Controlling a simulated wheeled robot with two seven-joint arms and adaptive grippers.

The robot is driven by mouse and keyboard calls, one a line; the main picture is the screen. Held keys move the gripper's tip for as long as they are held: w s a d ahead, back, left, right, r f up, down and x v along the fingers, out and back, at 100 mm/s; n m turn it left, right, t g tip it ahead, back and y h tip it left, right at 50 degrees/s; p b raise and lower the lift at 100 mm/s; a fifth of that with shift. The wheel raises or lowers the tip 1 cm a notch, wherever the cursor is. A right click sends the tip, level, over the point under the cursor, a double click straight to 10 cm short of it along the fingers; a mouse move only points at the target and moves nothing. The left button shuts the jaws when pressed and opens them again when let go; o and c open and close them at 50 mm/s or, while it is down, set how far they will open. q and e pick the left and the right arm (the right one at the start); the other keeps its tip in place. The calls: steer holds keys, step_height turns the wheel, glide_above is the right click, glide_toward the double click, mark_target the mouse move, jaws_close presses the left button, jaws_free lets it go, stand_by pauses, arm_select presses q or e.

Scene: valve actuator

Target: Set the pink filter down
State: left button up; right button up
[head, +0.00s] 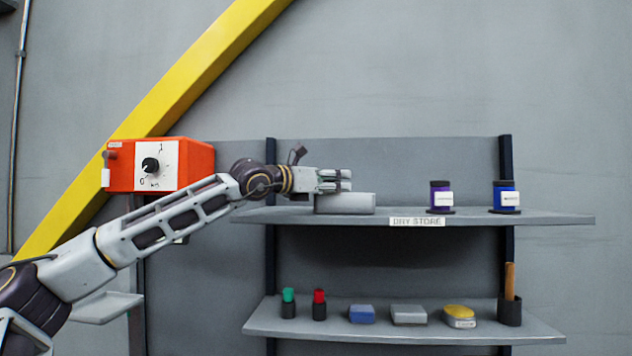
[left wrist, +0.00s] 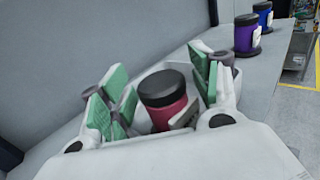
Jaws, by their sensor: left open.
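The pink filter (left wrist: 166,108), with a black cap and a pale label, stands between the green-padded fingers of my left gripper (left wrist: 160,82) in the left wrist view. The fingers are spread, with space showing around the filter's upper part; its base is hidden. The pink filter cannot be seen in the head view. My right gripper is not in view.
A purple filter (head: 440,197) and a blue filter (head: 505,196) stand farther right on the upper shelf. The lower shelf (head: 400,328) holds several small items. An orange box (head: 195,164) with a dial is at left. The shelf between the grey block and purple filter is clear.

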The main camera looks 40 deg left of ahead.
arm_select(q)
steer(key=shift+r, duration=0.1)
steer(key=shift+b+v, duration=0.9)
steer(key=shift+v, duration=1.5)
steer(key=b+v, duration=0.2)
steer(key=v, duration=0.5)
steer(key=shift+b, duration=0.3)
